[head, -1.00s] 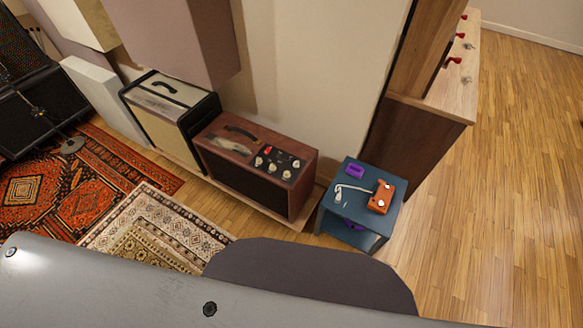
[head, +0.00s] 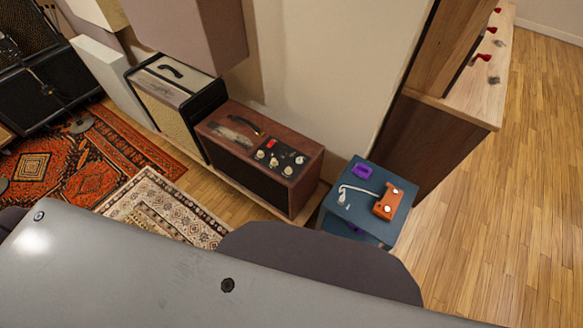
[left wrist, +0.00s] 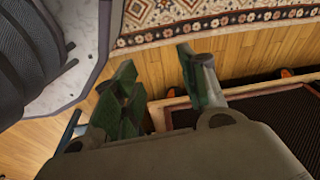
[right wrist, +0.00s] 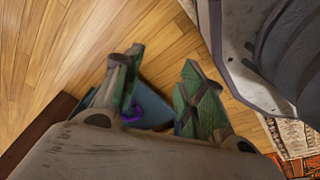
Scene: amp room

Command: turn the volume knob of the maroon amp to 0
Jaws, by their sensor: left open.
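The maroon amp (head: 215,138) stands against the wall in the head view, its dark grille facing the rug. Its black top panel (head: 282,151) carries several pale knobs and a red switch (head: 272,143). Labels and knob settings are too small to read. Neither gripper shows in the head view. My left gripper (left wrist: 158,75) is open and empty in the left wrist view, with a dark amp grille (left wrist: 275,125) and wooden edge near its right finger. My right gripper (right wrist: 162,62) is open and empty in the right wrist view, above the floor and a blue table (right wrist: 158,98).
A cream and black amp (head: 165,105) stands left of the maroon one. The blue side table (head: 350,210) at its right holds an orange pedal (head: 388,203) and a purple item (head: 362,171). A wooden cabinet (head: 435,140) stands behind. Floor at right is clear.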

